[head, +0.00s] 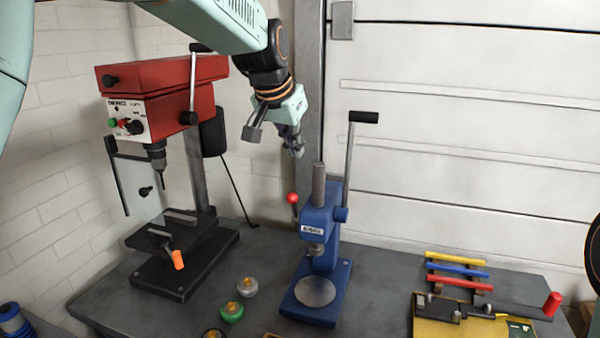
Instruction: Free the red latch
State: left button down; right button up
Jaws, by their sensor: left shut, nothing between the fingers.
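My left gripper (296,150) hangs in the upper middle, its fingers shut and empty. In the picture it is above the blue press (319,245), apart from it. A small red ball knob (292,198) on a thin stem stands at the press's left side, below my left gripper. It may be the red latch, but I cannot tell for sure. The press has a grey ram, a round plate on its base and a raised lever with a black grip (364,117). My right gripper is not in view.
A red drill press (160,90) stands on the left. Green and grey round pieces (232,311) lie between the presses. A rack with yellow, blue and red bars (456,271) and a red-handled fixture (552,304) are at right.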

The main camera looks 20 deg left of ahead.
pick_arm(q)
jog(key=p, duration=0.2)
send_over(295, 212)
jog(key=w, duration=0.1)
jog(key=f, duration=0.9)
jog(key=shift+d, duration=0.3)
jog(key=shift+s+a, duration=0.3)
jog(key=shift+s, duration=0.05)
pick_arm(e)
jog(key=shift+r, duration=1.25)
pick_arm(q)
jog(key=shift+w+d, duration=0.1)
jog(key=shift+d, duration=0.1)
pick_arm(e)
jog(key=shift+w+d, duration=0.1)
pick_arm(q)
jog(key=shift+f, duration=0.1)
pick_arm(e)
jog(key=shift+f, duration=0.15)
